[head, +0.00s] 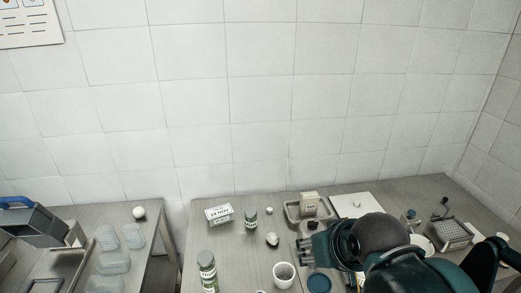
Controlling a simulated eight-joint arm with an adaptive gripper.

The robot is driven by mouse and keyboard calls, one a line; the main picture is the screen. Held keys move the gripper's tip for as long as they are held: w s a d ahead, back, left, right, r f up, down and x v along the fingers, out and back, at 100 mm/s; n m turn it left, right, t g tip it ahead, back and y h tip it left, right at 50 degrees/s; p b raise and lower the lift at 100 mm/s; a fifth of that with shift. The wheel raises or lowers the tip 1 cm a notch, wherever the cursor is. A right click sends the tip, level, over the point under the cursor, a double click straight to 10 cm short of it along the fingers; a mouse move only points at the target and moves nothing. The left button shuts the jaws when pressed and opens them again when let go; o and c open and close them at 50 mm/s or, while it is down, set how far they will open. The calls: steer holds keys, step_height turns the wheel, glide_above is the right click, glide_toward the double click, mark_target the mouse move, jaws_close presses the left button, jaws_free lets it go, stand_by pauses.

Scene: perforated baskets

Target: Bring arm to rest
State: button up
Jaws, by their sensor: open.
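My gripper (306,250) is at the lower right of the head view, at the end of my dark green arm. It points left, over the right-hand table (235,255). Its fingers are small in this view and stand apart, and I see nothing held between them. My arm hides part of the table behind and below it.
A white cup (284,274), a jar (207,268), a smaller jar (251,218), a date sign (219,214) and a metal tray (293,213) stand near my gripper. A grey perforated basket (449,234) is at the right. A gap separates the left table (143,240).

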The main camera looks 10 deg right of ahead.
steer(key=shift+f+b, duration=1.55)
steer(key=shift+f, duration=0.3)
